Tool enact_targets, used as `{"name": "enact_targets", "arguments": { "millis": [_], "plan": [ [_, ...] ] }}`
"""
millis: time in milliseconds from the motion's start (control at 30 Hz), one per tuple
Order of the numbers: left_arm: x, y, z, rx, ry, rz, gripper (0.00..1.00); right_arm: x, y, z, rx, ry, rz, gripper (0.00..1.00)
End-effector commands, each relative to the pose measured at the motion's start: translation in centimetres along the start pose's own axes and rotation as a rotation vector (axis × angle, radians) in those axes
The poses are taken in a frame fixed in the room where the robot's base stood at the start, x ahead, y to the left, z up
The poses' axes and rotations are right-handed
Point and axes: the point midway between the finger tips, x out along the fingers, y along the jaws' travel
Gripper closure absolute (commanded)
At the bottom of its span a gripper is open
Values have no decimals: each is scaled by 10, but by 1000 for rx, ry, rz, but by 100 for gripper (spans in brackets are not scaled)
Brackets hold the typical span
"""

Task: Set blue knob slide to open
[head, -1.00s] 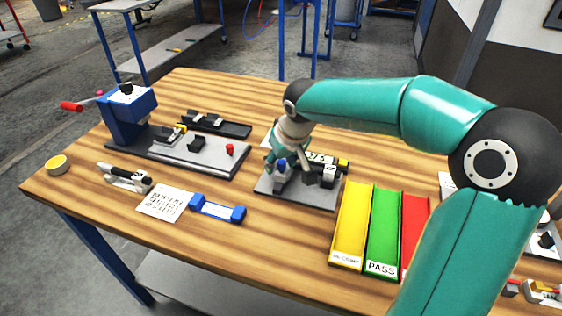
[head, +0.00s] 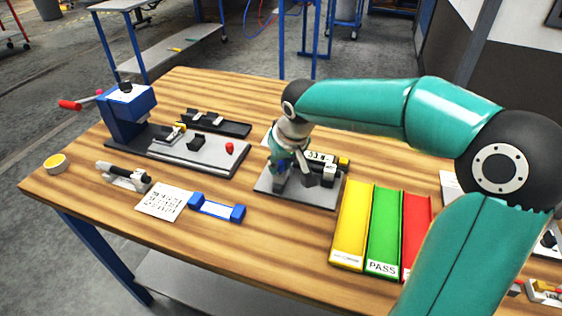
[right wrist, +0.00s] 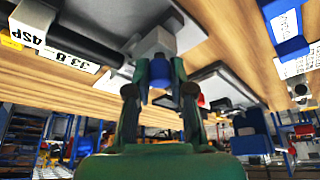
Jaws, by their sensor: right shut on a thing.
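The blue knob (right wrist: 160,72) sits on a light grey block (right wrist: 155,42) in the right wrist view, between the two fingers of my right gripper (right wrist: 159,92). The fingers are shut on it. In the head view my right gripper (head: 290,166) is down at the grey-plated fixture (head: 292,194) in the middle of the bench and hides most of the knob. The fixture also carries dark blocks and a labelled bar with a yellow end (head: 343,161). The slide's open and closed marks cannot be made out. My left gripper is out of view.
Yellow, green and red sorting trays (head: 383,226) stand right of the fixture. A blue-ended gauge (head: 217,208), a printed sheet (head: 163,202) and a plate with a red knob (head: 200,151) lie to its left. Bare wood lies in front.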

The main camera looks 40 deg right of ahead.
Motion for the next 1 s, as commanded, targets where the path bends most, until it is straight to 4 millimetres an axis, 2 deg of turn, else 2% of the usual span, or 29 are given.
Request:
{"name": "enact_targets", "arguments": {
  "millis": [67, 333, 367, 500, 833, 1000],
  "plan": [
    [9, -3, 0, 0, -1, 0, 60, 0, -8, 7, -3, 3, -3, 100],
    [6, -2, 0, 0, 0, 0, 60, -3, -10, 9, 1, -4, -4, 100],
    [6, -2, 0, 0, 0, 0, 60, -3, -10, 9, 1, -4, -4, 73],
    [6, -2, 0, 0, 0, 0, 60, -3, -10, 9, -1, -4, -4, 53],
    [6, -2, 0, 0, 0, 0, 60, -5, -10, 8, -1, 0, -2, 53],
    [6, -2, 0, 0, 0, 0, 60, -20, -10, 7, -1, 3, -3, 53]
  ]
}}
